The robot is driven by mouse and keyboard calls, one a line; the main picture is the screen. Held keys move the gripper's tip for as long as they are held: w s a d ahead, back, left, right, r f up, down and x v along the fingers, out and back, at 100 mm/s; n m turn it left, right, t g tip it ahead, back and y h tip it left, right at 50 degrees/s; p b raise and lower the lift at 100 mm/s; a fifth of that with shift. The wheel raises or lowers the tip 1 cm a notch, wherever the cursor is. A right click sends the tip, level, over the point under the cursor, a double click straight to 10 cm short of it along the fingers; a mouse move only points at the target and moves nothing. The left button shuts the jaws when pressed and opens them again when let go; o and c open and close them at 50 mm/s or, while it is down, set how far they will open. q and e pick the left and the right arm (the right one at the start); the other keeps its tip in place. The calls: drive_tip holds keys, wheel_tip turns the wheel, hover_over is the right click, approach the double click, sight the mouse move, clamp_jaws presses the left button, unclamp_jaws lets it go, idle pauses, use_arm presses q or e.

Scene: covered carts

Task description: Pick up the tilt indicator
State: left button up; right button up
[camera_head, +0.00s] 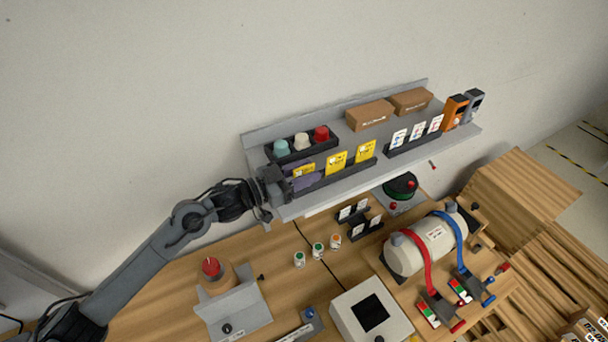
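Several yellow cards stand in a dark holder along the front of the grey wall shelf (352,158): a right one (366,151), a middle one (337,161) and a left one (303,169). White cards with coloured marks (418,131) stand in another holder to their right. I cannot read which of these is the tilt indicator. My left gripper (301,182) is at the shelf's left front, right at the leftmost yellow card, and partly covers it. Whether its fingers are apart or closed on that card is too small to tell. My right gripper is out of view.
Teal, cream and red capped items (301,141) stand behind the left gripper. Brown boxes (369,115) and orange and grey devices (454,111) are farther right. Below, the wooden bench holds a white tank (420,247), a screen box (370,312) and small jars (318,250).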

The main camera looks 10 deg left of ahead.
use_arm(q)
clamp_jaws()
drive_tip(key=shift+r, duration=0.1)
idle(0.3)
